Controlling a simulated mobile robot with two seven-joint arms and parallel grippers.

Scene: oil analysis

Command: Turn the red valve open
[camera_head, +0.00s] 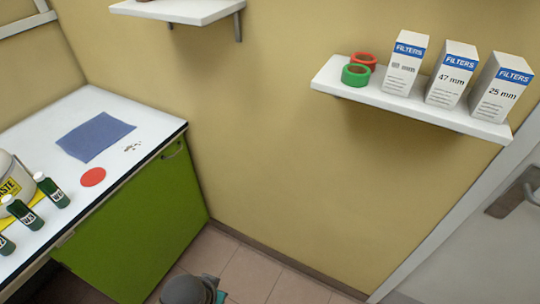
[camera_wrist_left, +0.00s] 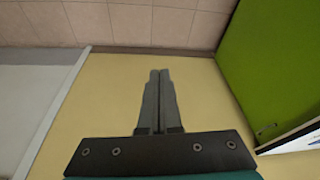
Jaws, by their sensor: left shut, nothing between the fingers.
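No red valve shows in either view. My left gripper (camera_wrist_left: 159,72) is in the left wrist view, with its two grey fingers together and nothing between them. It is in front of the plain yellow wall, away from any object. In the head view a grey rounded part of my arm shows at the bottom edge, but no fingers show there. My right gripper is in neither view.
A white-topped green cabinet (camera_head: 135,215) stands at the left with a blue cloth (camera_head: 95,137), a red disc (camera_head: 93,177), dark bottles (camera_head: 52,191) and a waste container (camera_head: 12,180). A wall shelf (camera_head: 400,102) holds filter boxes (camera_head: 452,74), a red ring (camera_head: 363,60) and a green ring (camera_head: 356,75). A door (camera_head: 500,215) is at right.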

